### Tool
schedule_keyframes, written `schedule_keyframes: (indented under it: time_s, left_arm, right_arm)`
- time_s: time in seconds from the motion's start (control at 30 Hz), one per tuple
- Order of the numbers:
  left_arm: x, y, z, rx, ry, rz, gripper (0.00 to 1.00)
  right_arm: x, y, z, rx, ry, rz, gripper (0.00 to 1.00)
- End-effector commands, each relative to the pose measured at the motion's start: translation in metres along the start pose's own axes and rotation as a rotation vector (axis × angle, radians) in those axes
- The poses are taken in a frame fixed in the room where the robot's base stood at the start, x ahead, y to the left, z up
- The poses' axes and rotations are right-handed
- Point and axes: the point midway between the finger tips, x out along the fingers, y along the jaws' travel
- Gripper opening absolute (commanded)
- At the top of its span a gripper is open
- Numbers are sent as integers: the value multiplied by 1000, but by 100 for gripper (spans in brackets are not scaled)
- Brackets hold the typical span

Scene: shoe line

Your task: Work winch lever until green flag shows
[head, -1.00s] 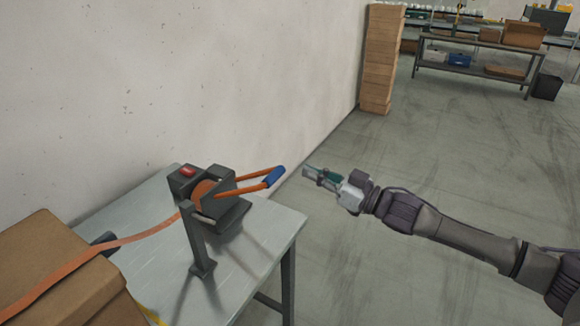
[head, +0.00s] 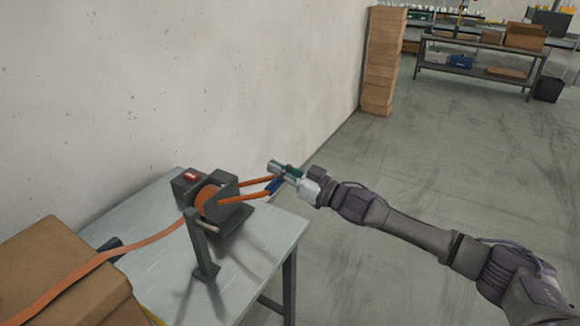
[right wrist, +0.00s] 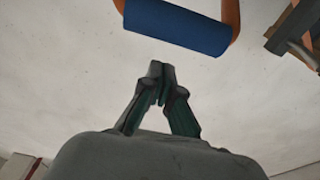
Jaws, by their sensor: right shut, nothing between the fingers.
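The winch (head: 215,200) stands on the grey table with an orange strap wound on its spool. Its orange lever (head: 245,188) points right and ends in a blue grip (head: 275,185). A red flag (head: 190,176) shows on top of the winch; I see no green. My right gripper (head: 282,168) is shut and empty at the lever's end, partly in front of the blue grip. In the right wrist view the closed fingertips (right wrist: 161,72) sit below the blue grip (right wrist: 177,26) in the picture, with a gap between. My left gripper is out of view.
The strap (head: 110,253) runs left over a cardboard box (head: 70,275). A wall (head: 200,80) stands close behind the table (head: 150,250). Open floor (head: 450,150) lies to the right, with a tall stack of boxes (head: 382,60) farther back.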

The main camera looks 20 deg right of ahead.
Motion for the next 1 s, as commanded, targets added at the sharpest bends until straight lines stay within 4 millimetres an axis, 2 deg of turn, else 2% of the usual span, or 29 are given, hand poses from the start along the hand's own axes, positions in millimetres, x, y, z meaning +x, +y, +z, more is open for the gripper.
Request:
schedule_keyframes:
  time_s: [0.03,0.2,0.67,0.83,1.0]
  left_arm:
    - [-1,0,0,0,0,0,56]
    - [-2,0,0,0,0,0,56]
    - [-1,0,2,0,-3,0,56]
    - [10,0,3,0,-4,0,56]
    - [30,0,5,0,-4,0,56]
  right_arm:
    - [-3,0,9,4,-3,1,0]
    - [-8,0,22,1,0,1,0]
    - [-10,0,26,0,2,0,0]
    - [-14,-1,34,2,23,-2,0]
    - [-21,-2,46,4,71,-2,0]
